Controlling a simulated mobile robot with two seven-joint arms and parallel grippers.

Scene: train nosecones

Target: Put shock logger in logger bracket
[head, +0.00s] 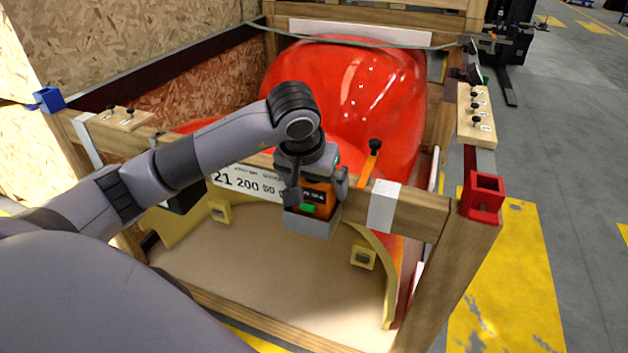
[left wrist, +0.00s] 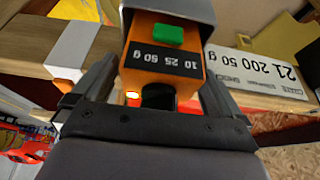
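The shock logger (head: 318,195) is an orange box with a green button and a black label. It also shows in the left wrist view (left wrist: 150,62), where the label reads "10 25 50 g". The grey logger bracket (head: 311,223) is on the front beam of the crate. It covers the logger's far end in the left wrist view (left wrist: 170,10), so the logger appears to sit at least partly in it. How deep is hidden. My right gripper is not in view.
A wooden crate holds a large red nosecone (head: 370,85). Its front beam (head: 415,205) carries a white number label (head: 245,183), a white strip (head: 383,207) and an orange strap with a black knob (head: 370,160). A red corner bracket (head: 483,195) is at right. Open floor lies to the right.

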